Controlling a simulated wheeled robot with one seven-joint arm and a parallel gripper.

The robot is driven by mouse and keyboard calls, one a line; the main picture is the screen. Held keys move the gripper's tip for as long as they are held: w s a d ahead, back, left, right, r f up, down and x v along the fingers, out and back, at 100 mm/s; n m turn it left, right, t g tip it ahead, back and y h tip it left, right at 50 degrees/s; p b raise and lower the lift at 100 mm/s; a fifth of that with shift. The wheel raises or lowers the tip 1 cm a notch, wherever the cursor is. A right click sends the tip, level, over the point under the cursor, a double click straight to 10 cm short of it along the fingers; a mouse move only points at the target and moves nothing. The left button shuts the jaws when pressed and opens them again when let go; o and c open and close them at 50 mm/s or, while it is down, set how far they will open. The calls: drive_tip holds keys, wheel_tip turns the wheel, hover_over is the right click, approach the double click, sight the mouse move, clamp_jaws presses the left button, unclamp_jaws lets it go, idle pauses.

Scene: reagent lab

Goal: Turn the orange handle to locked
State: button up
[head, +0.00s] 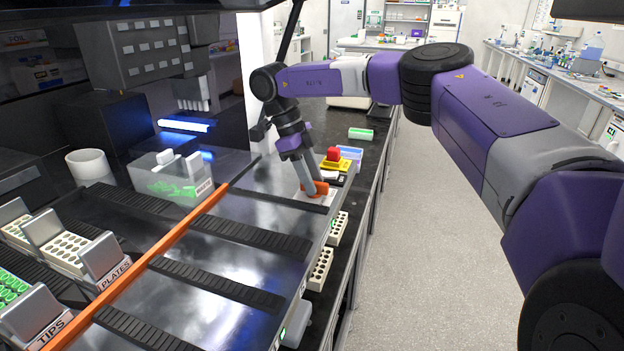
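The orange handle (320,188) shows as a small orange piece on a pale plate at the right end of the grey deck. Its lower part and its mount are partly covered by my gripper, and any locked or unlocked marking is too small to read. My gripper (307,184) points steeply down from the end of my purple arm. Its tips are at the handle's left side, touching it or very close. I cannot tell whether the fingers are open or closed around it.
A red button on a yellow box (336,163) stands just behind the handle. Cream tube racks (320,268) sit on the black bench in front. An orange rail (150,258) crosses the deck. The floor (430,240) to the right is clear.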

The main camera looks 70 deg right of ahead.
drive_tip(key=shift+b+v, duration=0.3)
drive_tip(key=shift+v, duration=3.6)
